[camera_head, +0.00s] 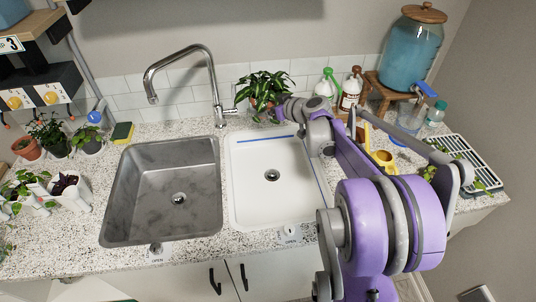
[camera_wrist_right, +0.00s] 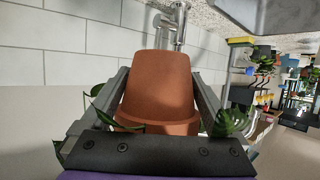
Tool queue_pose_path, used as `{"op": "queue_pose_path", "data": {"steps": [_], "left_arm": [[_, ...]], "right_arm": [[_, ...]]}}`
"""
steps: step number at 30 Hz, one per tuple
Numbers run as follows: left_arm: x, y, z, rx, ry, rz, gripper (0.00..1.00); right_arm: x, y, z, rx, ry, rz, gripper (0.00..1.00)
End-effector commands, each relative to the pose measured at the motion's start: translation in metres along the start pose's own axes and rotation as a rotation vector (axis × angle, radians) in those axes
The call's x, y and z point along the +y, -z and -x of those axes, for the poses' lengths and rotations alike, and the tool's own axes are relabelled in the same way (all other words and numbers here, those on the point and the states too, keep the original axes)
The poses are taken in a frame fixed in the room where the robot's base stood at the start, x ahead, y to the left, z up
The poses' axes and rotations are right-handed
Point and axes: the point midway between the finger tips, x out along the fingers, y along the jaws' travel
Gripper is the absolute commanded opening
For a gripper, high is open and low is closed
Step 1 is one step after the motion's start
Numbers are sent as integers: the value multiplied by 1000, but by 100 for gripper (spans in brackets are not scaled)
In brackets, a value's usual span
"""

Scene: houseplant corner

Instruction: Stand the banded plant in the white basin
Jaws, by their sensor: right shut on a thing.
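A leafy green plant (camera_head: 262,88) in a terracotta pot (camera_wrist_right: 158,85) is held by my right gripper (camera_head: 280,107). In the head view it is at the back edge of the white basin, near the tiled wall. In the wrist view the gripper's two fingers are shut on both sides of the pot, with leaves beside it. I cannot make out a band on the pot. The white basin (camera_head: 247,190) is empty, with a drain in its middle and blue lines along its edges. My left gripper is out of view.
A grey steel basin (camera_head: 140,195) is to the left, with a tall faucet (camera_head: 212,75) behind. Bottles (camera_head: 350,90) and a blue-filled dispenser (camera_head: 409,50) stand at the back right. Several potted plants (camera_head: 55,135) are at the left. A drying rack (camera_head: 465,160) is at the right.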

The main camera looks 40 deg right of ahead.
Motion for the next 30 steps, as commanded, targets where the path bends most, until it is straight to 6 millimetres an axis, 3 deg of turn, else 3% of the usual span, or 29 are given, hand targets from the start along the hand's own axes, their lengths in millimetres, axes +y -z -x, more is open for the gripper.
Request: {"op": "queue_pose_path", "data": {"steps": [3,13,30], "left_arm": [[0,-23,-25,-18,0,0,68],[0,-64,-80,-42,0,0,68],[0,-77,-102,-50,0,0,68]], "right_arm": [[-1,-38,-8,-17,1,-2,0],[-2,-110,-31,-42,1,-4,0],[-2,-178,-60,-45,1,-4,0]]}}
